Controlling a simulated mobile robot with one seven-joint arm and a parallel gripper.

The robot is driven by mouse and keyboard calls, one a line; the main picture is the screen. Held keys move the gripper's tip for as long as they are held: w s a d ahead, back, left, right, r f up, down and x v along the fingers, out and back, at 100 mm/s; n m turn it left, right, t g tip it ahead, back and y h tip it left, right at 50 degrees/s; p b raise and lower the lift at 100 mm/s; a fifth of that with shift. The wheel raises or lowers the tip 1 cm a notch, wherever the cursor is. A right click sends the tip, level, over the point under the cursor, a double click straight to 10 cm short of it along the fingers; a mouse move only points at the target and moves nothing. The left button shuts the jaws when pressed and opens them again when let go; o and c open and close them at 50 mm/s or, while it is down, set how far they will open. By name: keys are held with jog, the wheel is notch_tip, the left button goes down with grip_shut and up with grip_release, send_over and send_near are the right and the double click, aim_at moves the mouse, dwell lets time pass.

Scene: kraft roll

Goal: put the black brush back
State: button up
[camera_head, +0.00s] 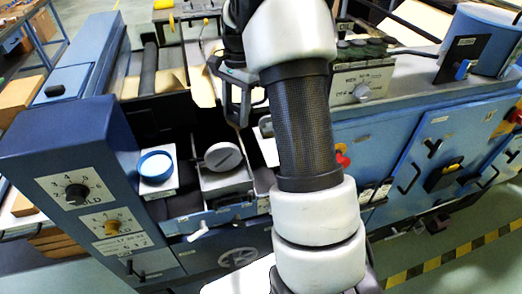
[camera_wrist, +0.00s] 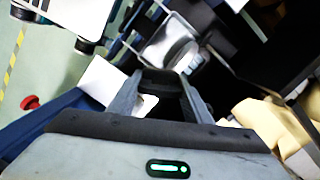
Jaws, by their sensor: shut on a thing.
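My gripper (camera_head: 237,108) hangs over the dark gap in the middle of the blue machine, left of my forearm. In the wrist view its two fingers (camera_wrist: 162,80) reach forward and are shut on a dark piece between their tips. This piece looks like part of the black brush (camera_wrist: 163,90); most of it is hidden or blends with the dark fingers, so its shape and tilt cannot be told. No brush can be made out clearly in the head view.
The blue dial housing (camera_head: 80,165) rises at the left. A grey control box (camera_head: 362,84) with dark knobs is at the right. Brown kraft paper (camera_wrist: 265,120) lies right in the wrist view.

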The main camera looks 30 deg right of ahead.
jog(key=s+d+r+m+b, duration=0.35)
jog(key=s+d+m, duration=0.25)
jog(key=s+d, duration=0.3)
jog(key=shift+t, duration=0.4)
jog(key=f, duration=0.3)
jog(key=s+f, duration=0.1)
jog(key=f, duration=0.5)
jog(key=shift+s+a+f, duration=0.25)
jog(key=shift+f, duration=0.15)
jog(key=o, duration=1)
notch_tip(320, 180, up, 12)
jog(key=d, duration=0.1)
jog(key=shift+d, duration=0.25)
jog(key=shift+s, duration=0.1)
